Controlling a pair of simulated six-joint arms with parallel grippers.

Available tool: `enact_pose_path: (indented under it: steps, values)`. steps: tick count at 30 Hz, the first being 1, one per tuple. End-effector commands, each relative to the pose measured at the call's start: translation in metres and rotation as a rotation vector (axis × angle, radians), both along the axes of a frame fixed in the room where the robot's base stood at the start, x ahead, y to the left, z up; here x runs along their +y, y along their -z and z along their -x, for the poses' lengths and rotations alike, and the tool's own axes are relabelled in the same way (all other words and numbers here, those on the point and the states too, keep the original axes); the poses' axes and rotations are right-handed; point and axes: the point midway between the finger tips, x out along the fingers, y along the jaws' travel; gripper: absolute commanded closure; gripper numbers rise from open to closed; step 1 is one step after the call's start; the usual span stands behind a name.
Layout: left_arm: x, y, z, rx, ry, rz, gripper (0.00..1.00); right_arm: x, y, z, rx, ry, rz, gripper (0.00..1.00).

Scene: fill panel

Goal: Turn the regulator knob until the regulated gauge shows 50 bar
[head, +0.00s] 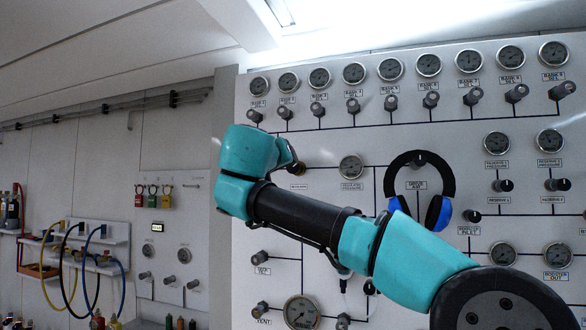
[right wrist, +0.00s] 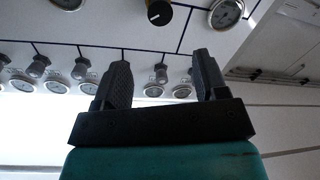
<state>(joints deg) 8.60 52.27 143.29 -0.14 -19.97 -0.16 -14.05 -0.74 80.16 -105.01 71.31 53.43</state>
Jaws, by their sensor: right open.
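The regulator knob (head: 300,168), dark with a brass tint, sits on the panel just right of my right wrist in the head view, partly hidden. In the right wrist view a black knob with a white mark and brass rim (right wrist: 158,12) shows at the top edge. The regulated pressure gauge (head: 351,167) is right of the knob in the head view; its reading is too small to tell. My right gripper (right wrist: 160,60) is open and empty, its fingers apart from the knob. In the head view the wrist hides it. My left gripper is not in view.
Blue and black headphones (head: 440,212) hang right of the gauge. A row of bank gauges (head: 354,73) with valve knobs runs along the panel top. Another gauge (right wrist: 227,12) sits beside the knob in the wrist view. Hoses (head: 70,265) hang at the left wall.

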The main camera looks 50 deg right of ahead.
Motion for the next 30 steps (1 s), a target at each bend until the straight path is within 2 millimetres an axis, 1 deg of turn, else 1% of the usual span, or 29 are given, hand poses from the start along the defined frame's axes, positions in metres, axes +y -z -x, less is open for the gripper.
enact_pose_path:
  steps: [1,21,25,30]
  values:
    - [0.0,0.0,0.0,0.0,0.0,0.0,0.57,-0.008,0.0,-0.005,0.001,0.004,0.0,0.34]
    - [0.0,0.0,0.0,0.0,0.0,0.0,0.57,-0.104,0.001,-0.058,0.0,0.002,0.0,0.34]
    - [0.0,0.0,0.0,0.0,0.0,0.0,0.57,-0.115,0.001,-0.065,0.0,0.001,-0.001,0.34]
    - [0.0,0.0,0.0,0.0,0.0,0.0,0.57,-0.122,0.0,-0.067,0.0,0.002,0.001,0.34]
